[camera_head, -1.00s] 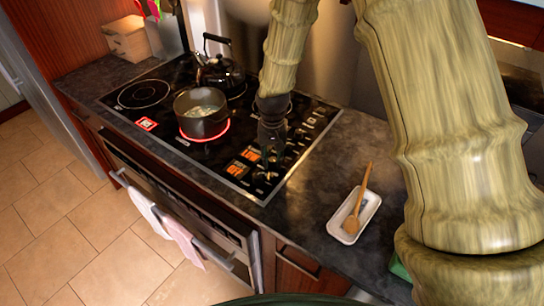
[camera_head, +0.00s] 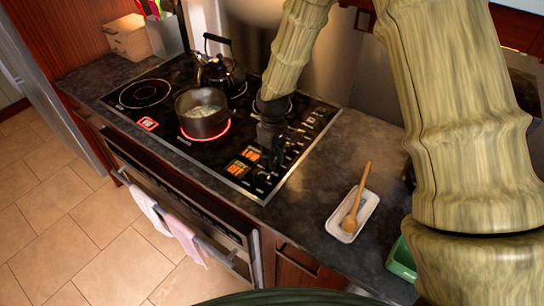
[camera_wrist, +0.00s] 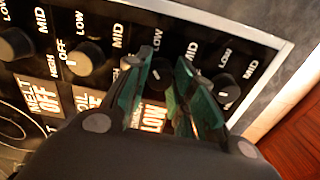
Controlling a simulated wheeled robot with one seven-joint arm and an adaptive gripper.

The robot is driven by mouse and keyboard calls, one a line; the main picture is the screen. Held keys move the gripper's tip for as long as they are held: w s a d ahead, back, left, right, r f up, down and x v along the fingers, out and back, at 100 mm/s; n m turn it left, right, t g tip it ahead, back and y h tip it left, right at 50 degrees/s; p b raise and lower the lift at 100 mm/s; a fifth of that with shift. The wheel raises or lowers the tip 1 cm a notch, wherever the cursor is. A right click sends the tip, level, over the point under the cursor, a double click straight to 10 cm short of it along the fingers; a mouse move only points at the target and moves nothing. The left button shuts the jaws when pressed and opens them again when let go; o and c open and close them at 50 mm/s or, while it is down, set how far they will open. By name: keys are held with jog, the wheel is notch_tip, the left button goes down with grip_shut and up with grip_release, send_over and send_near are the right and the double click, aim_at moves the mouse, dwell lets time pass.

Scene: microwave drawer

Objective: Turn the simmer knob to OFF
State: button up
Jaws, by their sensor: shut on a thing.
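A row of dark control knobs runs along the cooktop panel. In the wrist view my gripper (camera_wrist: 166,92) has its green-padded fingers around one dark knob (camera_wrist: 160,73), closed on it. A lit orange display reading LOW (camera_wrist: 152,118) shows between and below the fingers. I cannot read a SIMMER label; the fingers cover part of the panel. Displays to the left include one reading MELT OFF (camera_wrist: 43,98). In the head view my gripper reaches down onto the right side of the cooktop (camera_head: 155,122), and the knob is hidden by it.
Neighbouring knobs stand close on both sides, one at the left (camera_wrist: 82,58) and one at the right (camera_wrist: 225,88). A pot (camera_head: 202,115) sits on a glowing burner, with a kettle (camera_head: 220,70) behind. A spoon rest (camera_head: 343,228) with a wooden spoon lies on the counter.

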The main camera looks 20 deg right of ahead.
jog(key=n+p, duration=0.1)
jog(key=n, duration=0.4)
jog(key=shift+r, duration=0.15)
jog(key=shift+n+p, duration=0.65)
jog(key=shift+n, duration=1.65)
jog(key=o, duration=1)
jog(key=shift+o, duration=0.2)
notch_tip(320, 180, up, 12)
